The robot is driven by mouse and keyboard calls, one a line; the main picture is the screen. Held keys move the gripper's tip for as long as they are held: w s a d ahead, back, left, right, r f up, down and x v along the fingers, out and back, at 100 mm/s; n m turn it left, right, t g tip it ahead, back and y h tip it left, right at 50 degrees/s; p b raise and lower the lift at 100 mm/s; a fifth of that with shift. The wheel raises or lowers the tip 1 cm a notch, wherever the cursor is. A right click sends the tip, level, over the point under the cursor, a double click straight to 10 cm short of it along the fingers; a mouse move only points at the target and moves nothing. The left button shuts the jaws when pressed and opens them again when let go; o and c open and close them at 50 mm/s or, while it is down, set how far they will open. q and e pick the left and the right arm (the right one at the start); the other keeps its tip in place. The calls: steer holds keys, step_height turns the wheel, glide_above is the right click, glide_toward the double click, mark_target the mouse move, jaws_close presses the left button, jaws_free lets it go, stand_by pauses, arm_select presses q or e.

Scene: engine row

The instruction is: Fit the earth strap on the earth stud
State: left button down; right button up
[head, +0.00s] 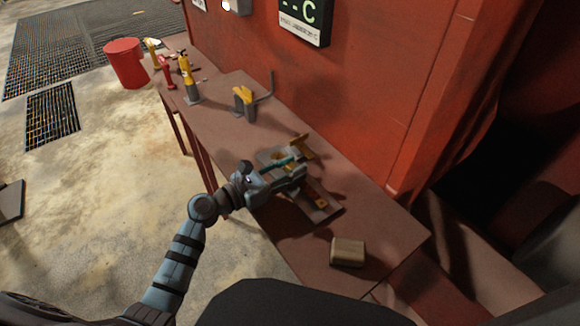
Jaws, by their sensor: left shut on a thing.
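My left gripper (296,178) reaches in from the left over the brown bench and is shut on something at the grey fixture. A thin green strip (280,164), which looks like the earth strap, lies along the jaws toward a yellow-brown upright piece (302,146). I cannot make out the earth stud; the gripper and wrist hide part of the fixture. My right gripper is not in view.
A tan block (347,252) sits on the near bench (385,230). A grey-and-yellow holder (243,101) stands farther along, then a yellow-topped tool (188,80). A red bucket (125,63) stands at the far left. The red wall (340,95) closes the bench's back side.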

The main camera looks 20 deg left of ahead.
arm_select(q)
steer(key=shift+f, duration=0.3)
steer(key=c, duration=1.1)
jaws_free()
steer(key=v, duration=1.2)
steer(key=shift+s, duration=0.1)
